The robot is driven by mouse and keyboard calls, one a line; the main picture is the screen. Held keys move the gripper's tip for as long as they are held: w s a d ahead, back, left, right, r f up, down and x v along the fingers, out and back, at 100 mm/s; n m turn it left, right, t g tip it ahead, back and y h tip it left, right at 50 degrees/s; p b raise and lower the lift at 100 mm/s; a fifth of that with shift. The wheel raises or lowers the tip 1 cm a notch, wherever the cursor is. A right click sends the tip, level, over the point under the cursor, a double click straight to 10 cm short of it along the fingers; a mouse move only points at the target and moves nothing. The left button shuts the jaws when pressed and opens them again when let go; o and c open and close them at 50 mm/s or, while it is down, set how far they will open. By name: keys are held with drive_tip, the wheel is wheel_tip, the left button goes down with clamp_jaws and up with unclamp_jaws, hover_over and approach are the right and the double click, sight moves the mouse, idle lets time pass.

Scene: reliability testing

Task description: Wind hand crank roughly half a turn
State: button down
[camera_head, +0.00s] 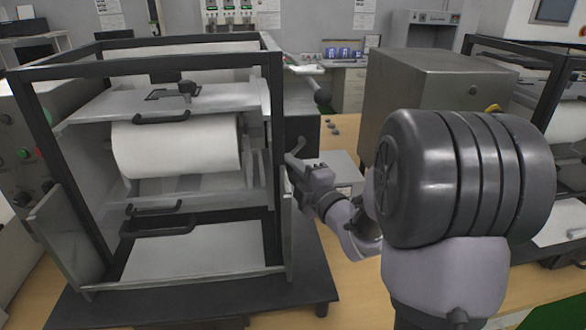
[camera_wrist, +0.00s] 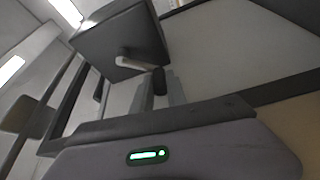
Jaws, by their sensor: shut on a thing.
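The hand crank (camera_head: 299,146) is on the right side of the framed machine (camera_head: 276,120), by a dark box. In the wrist view, its pale crank arm (camera_wrist: 130,63) runs from the dark box to a dark handle (camera_wrist: 159,80). My gripper (camera_head: 295,164) reaches in from the right and is shut on the handle. In the wrist view, the two grey fingers of my gripper (camera_wrist: 158,90) lie on either side of it. My own arm covers part of the area to the right of the crank in the head view.
A white roll (camera_head: 176,146) lies inside the machine's black frame. A grey metal box (camera_head: 425,90) stands to the right, behind my arm. A light grey panel (camera_head: 340,168) is just beyond my gripper. The wooden table (camera_head: 352,268) is clear in front.

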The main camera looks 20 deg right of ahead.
drive_tip(key=shift+r, duration=0.1)
idle(0.4)
drive_tip(key=c, duration=1.3)
unclamp_jaws()
drive_tip(key=shift+d, duration=0.1)
